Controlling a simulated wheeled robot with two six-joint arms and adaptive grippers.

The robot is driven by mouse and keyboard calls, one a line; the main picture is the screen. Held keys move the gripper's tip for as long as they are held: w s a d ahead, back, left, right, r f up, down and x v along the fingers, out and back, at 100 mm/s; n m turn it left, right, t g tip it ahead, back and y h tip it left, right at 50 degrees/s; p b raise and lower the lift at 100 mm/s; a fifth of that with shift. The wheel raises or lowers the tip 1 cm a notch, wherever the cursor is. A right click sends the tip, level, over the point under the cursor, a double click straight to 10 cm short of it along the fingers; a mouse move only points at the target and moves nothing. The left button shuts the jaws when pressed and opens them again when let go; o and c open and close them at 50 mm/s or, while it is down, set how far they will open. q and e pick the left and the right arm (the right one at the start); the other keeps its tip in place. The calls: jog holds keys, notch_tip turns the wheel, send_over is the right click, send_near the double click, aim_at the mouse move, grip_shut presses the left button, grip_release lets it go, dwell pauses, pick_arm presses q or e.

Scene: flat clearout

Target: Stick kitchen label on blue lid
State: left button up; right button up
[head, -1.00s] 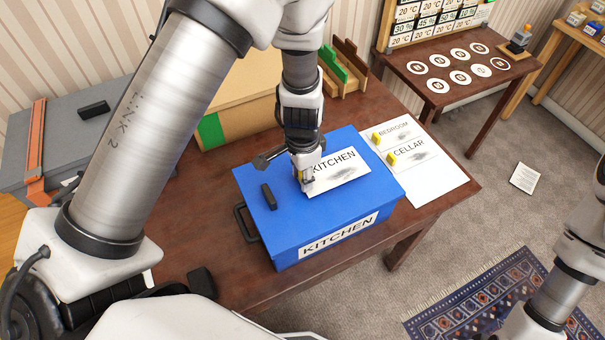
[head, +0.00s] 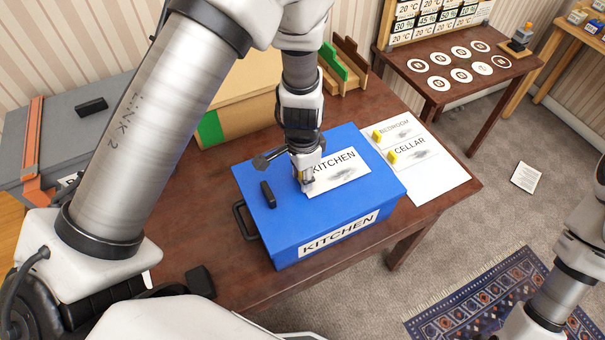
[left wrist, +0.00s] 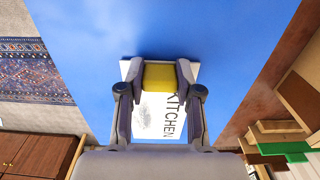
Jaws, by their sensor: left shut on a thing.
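The blue box with its blue lid (head: 259,219) stands on the brown table. A white KITCHEN label (head: 345,174) lies at the lid, flat against it as far as I can see, with a dark smudge on it. My left gripper (head: 305,183) is over the label's left end. In the left wrist view my left gripper (left wrist: 158,85) is shut on a yellow tab (left wrist: 159,78) at the edge of the KITCHEN label (left wrist: 150,115). Whether the whole label touches the lid is hard to tell. The tips of my right gripper are not in view.
A white sheet (head: 440,178) with BEDROOM and CELLAR labels, each with a yellow tab, lies right of the box. A black handle (head: 268,194) stands on the lid, left of my gripper. A cardboard box (head: 240,98) is behind. Another KITCHEN label (head: 338,234) is on the box front.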

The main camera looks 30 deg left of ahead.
pick_arm(q)
jog(key=shift+f, duration=0.1)
jog(key=o, duration=1)
notch_tip(320, 180, up, 12)
